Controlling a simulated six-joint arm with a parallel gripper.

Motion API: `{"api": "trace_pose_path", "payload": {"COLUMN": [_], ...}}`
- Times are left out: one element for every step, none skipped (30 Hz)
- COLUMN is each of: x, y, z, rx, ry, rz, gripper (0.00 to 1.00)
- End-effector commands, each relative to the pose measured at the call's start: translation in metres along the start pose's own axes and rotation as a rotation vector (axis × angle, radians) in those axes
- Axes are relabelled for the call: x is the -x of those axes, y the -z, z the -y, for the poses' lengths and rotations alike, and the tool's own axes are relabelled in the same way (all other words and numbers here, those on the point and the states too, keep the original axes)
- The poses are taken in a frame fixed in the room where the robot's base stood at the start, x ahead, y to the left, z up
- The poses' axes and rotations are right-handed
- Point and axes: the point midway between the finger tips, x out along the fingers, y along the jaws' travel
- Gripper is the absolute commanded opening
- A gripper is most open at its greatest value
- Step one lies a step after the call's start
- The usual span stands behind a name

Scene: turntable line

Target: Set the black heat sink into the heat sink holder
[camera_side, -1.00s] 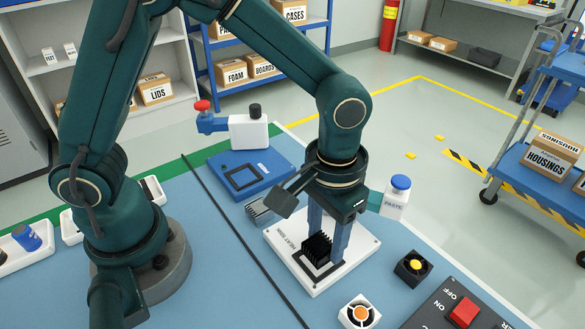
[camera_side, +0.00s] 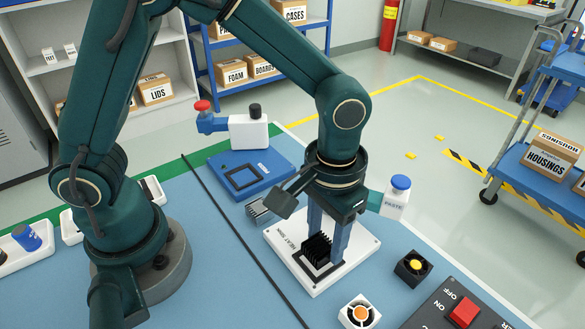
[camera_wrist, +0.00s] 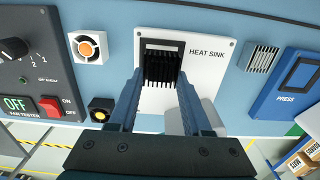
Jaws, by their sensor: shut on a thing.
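The black heat sink (camera_side: 317,248) is between the fingers of my gripper (camera_side: 327,250), which is shut on it. It is at the black-framed recess of the white heat sink holder (camera_side: 350,272). The wrist view shows the heat sink (camera_wrist: 162,70) between the fingertips of my gripper (camera_wrist: 160,80), over the frame of the holder (camera_wrist: 215,80) marked HEAT SINK. The frame shows beyond its top edge in that view. I cannot tell whether the heat sink's base is fully seated, as the fingers and fins hide it.
A grey finned heat sink (camera_side: 260,212) lies beside the holder, near the blue press (camera_side: 275,165). A paste bottle (camera_side: 396,198) stands behind. A black fan (camera_side: 413,268), a white fan (camera_side: 360,313) and the fan tester (camera_side: 440,312) are at the front right.

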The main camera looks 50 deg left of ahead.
Motion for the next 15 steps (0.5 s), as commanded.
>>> {"api": "trace_pose_path", "payload": {"x": [-0.0010, -0.0015, -0.0023, -0.0028, -0.0034, -0.0042, -0.0047, -0.0053, -0.0060, -0.0066, -0.0071, -0.0079, -0.0085, -0.0091, -0.0099], "y": [-0.0002, -0.0002, -0.0001, -0.0001, 0.0000, 0.0000, 0.0000, 0.0001, 0.0000, 0.0000, 0.0000, -0.0001, -0.0001, -0.0001, -0.0001], "z": [0.0001, 0.0001, 0.0001, 0.0000, 0.0000, 0.0000, 0.0000, 0.0000, 0.0000, 0.0000, 0.0000, 0.0001, 0.0001, 0.0000, 0.0000], "rx": [0.000, 0.000, 0.000, 0.000, 0.000, 0.000, 0.000, 0.000, 0.000, 0.000, 0.000, 0.000, 0.000, 0.000, 0.000], "ry": [0.000, 0.000, 0.000, 0.000, 0.000, 0.000, 0.000, 0.000, 0.000, 0.000, 0.000, 0.000, 0.000, 0.000, 0.000], "rz": [0.001, 0.001, 0.001, 0.001, 0.000, 0.000, 0.000, 0.000, 0.000, 0.001, 0.001, 0.001, 0.001, 0.001, 0.001], "gripper": [0.00, 0.00, 0.00, 0.00, 0.00, 0.00, 0.00, 0.00, 0.00, 0.00, 0.00, 0.00, 0.00, 0.00, 0.00]}}
